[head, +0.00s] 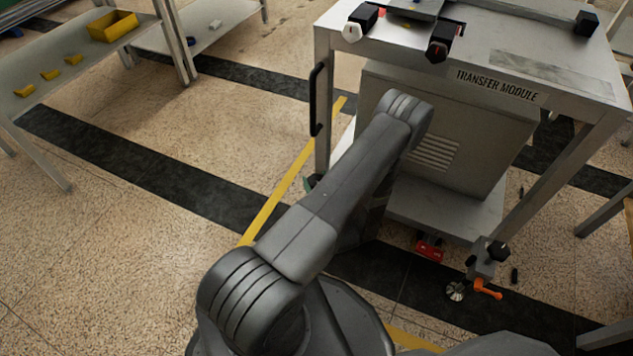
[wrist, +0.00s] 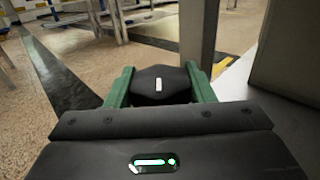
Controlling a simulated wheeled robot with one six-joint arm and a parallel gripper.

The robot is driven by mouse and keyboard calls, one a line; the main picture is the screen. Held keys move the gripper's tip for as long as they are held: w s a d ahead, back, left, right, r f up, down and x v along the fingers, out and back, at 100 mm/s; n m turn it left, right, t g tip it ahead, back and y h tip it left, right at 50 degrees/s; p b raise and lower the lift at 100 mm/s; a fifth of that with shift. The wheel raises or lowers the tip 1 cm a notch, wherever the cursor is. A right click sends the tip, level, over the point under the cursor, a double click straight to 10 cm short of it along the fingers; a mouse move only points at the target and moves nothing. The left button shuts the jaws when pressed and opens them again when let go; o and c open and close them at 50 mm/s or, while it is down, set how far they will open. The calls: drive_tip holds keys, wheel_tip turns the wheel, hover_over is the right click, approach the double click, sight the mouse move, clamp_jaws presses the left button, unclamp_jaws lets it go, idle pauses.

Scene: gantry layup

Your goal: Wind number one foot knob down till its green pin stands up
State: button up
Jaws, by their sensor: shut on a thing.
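In the wrist view a black, many-sided knob (wrist: 148,92) with a short white mark on its face sits between the green fingers of my gripper (wrist: 160,74). The fingers are shut on it from both sides. The cart marked TRANSFER MODULE (head: 497,86) stands in front of me.
Another foot with a black knob (head: 498,250) and an orange lever (head: 487,289) is at the cart's right front corner. A red part (head: 430,248) is under the lower shelf. A bench with a yellow bin (head: 113,26) stands at left. Floor between is open.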

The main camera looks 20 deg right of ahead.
drive_tip(key=o, duration=1)
drive_tip(key=s, duration=0.4)
drive_tip(key=s+p, duration=0.1)
drive_tip(key=s, duration=0.4)
drive_tip(key=s+a+p, duration=0.1)
drive_tip(key=s, duration=0.3)
drive_tip(key=shift+s+a, duration=0.1)
drive_tip(key=shift+s, duration=0.3)
drive_tip(key=w, duration=0.4)
drive_tip(key=w+b, duration=0.1)
drive_tip(key=w, duration=0.4)
drive_tip(key=w+d+b, duration=0.1)
drive_tip(key=w, duration=0.3)
drive_tip(key=shift+w+d, duration=0.1)
drive_tip(key=shift+w, duration=0.3)
